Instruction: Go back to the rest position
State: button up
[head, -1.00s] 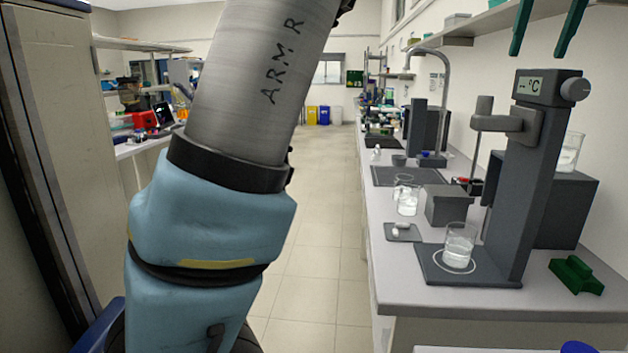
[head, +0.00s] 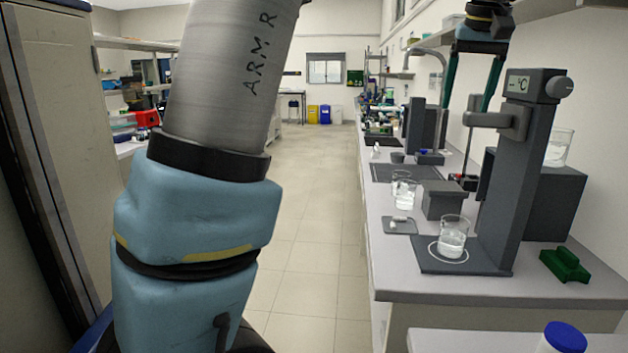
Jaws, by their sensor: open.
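My gripper (head: 467,104) hangs at the upper right of the head view, its two long green fingers pointing down and spread apart. Nothing shows between them. It appears beside the upper part of the dark stand (head: 509,180) with the °C display; how far it is from the stand in depth I cannot tell. My own arm, marked "ARM R", fills the left middle of the view.
On the right bench (head: 480,288) are a beaker with clear contents (head: 452,240) on the stand's base, more glassware (head: 404,192), a grey box (head: 443,202) and a green holder (head: 565,265). A blue-capped container (head: 565,338) is at the lower right. The aisle floor (head: 310,210) is clear.

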jog(key=w+a+f+g, duration=0.2)
jog(key=a+f, duration=1.6)
jog(key=a, duration=0.3)
jog(key=s+a+f+n, duration=0.2)
jog(key=s+a+f, duration=0.8)
jog(key=a, duration=0.3)
jog(key=shift+a+f, duration=0.4)
jog(key=shift+f, duration=0.15)
